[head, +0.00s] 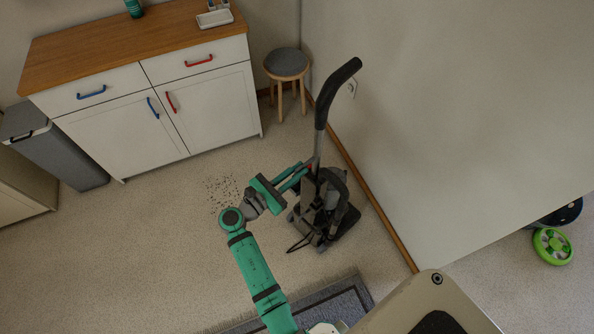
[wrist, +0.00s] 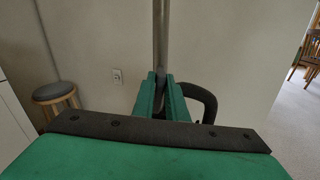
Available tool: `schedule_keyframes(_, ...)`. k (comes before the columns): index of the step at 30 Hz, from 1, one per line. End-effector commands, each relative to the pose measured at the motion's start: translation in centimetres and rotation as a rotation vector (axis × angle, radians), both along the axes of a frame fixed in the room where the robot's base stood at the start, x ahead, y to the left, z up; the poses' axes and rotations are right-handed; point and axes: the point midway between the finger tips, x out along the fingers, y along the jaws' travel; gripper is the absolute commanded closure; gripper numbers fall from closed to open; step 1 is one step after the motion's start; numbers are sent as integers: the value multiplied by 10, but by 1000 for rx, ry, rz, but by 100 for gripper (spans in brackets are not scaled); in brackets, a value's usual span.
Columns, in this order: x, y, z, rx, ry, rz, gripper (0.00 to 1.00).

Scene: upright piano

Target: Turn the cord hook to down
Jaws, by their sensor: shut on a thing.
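An upright vacuum cleaner (head: 322,208) stands on the carpet near the wall, with a black handle (head: 337,88) on top of a metal pole (head: 318,145). The pole also shows in the wrist view (wrist: 160,35). My gripper (head: 305,168) reaches the pole from the left, just above the vacuum body. In the wrist view its green fingers (wrist: 161,80) are shut on a small dark piece (wrist: 160,75) at the pole, which looks like the cord hook. The fingers hide most of it, so I cannot tell which way it points.
A black curved hose or loop (wrist: 207,100) is right of the fingers. A round stool (head: 287,64) and a white cabinet (head: 160,110) stand behind. Dark crumbs (head: 222,192) lie on the carpet. The wall is close on the vacuum's right; a rug (head: 320,308) is in front.

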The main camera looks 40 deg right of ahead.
Motion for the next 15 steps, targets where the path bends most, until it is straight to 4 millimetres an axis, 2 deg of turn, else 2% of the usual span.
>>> schedule_keyframes(6, -1, 0, -2, -8, 99, 0, 100)
schedule_keyframes(15, -1, 0, -2, -13, 148, 0, 100)
